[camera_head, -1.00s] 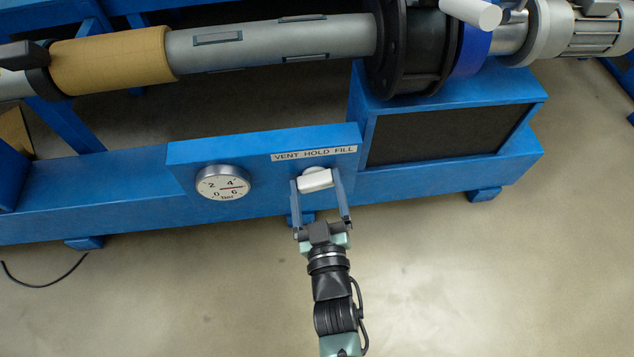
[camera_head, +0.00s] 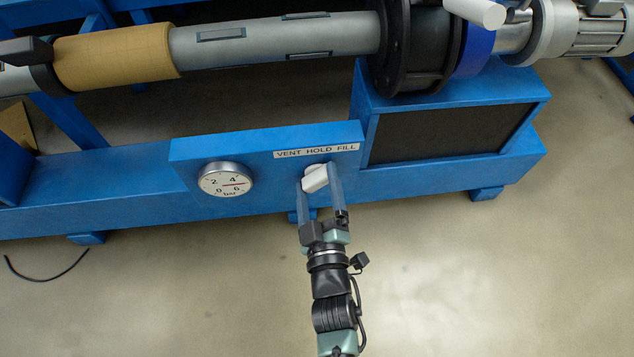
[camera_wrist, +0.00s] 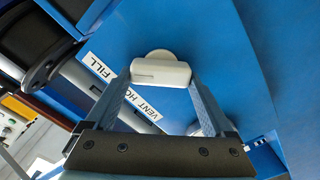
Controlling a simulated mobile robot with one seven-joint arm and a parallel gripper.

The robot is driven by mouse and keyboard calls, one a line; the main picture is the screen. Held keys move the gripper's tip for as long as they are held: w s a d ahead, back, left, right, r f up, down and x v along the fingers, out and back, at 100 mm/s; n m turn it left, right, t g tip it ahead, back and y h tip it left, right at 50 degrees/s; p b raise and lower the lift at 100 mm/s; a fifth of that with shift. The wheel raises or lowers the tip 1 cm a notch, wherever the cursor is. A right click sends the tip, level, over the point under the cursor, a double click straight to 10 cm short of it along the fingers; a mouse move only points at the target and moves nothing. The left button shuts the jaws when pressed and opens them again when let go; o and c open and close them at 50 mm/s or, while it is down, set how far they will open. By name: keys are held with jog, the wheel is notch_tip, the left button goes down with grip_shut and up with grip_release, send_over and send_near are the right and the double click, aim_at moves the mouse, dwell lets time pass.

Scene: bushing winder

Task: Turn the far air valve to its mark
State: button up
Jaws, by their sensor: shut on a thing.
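The air valve's white handle (camera_head: 315,178) sits on the blue panel (camera_head: 264,190), below a label reading VENT HOLD FILL (camera_head: 316,150). My gripper (camera_head: 318,186) reaches up from below with one finger on each side of the handle and is shut on it. In the head view the handle is tilted, its right end higher. In the wrist view the handle (camera_wrist: 160,73) lies between the two fingertips, in front of a round pale base (camera_wrist: 160,55). A pressure gauge (camera_head: 226,179) is on the panel left of the valve, its red needle near horizontal.
A grey shaft (camera_head: 275,38) with a tan wound sleeve (camera_head: 117,57) runs above the panel. A blue box with a dark front (camera_head: 437,135) stands right of it. The floor (camera_head: 180,290) in front is mostly clear, with a black cable (camera_head: 45,276) at left.

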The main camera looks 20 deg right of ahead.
jog(key=o, duration=1.1)
jog(key=shift+s, duration=0.1)
jog(key=p+v, duration=0.5)
jog(key=v, duration=0.7)
jog(key=shift+s+a+p, duration=0.1)
jog(key=shift+s+p, duration=0.2)
jog(key=shift+s, duration=0.1)
